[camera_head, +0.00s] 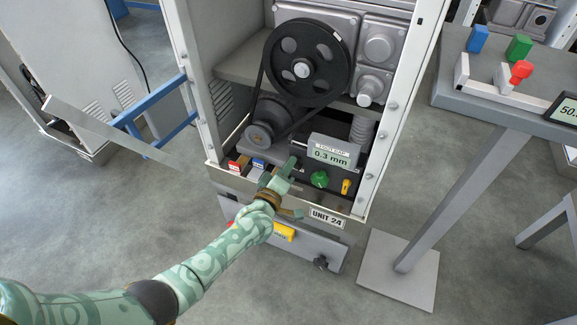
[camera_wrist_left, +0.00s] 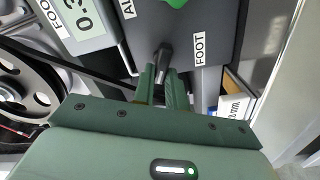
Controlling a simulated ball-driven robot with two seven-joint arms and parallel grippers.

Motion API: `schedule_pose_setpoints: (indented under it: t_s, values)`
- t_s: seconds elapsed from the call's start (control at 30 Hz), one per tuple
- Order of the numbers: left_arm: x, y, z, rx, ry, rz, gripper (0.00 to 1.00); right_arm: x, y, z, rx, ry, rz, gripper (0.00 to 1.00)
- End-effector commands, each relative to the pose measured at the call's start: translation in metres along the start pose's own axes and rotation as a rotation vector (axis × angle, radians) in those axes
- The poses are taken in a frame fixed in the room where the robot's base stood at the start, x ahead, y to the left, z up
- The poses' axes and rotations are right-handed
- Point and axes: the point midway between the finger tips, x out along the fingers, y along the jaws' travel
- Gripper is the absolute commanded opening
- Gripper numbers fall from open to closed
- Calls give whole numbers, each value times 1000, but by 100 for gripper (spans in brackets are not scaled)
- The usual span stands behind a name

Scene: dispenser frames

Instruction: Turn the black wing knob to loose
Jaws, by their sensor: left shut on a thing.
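The black wing knob (camera_wrist_left: 166,58) stands out of a dark panel beside a FOOT label in the left wrist view. My left gripper (camera_wrist_left: 166,76) is shut on it, with one green finger on each side of its lower part. In the head view my left gripper (camera_head: 287,169) reaches into the bottom of the open cabinet, left of the green knob (camera_head: 319,179), and hides most of the black knob. A display (camera_head: 332,153) above the panel reads 0.3 mm. My right gripper is not in view.
A yellow knob (camera_head: 346,186) sits right of the green one. Red (camera_head: 235,165) and blue (camera_head: 258,163) tabs stand left of my gripper. A black pulley (camera_head: 306,62) and belt fill the cabinet above. A grey table (camera_head: 500,85) stands at the right.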

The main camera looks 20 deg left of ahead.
Motion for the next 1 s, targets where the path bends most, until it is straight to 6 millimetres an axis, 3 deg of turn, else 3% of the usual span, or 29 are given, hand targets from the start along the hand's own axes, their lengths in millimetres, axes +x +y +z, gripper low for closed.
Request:
schedule_pose_setpoints:
  t_s: [0.5,1.0]
  values:
    - [-1,-7,2,-372,-1,-4,0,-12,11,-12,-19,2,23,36]
    - [-1,-8,2,-467,-1,-5,0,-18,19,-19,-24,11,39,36]
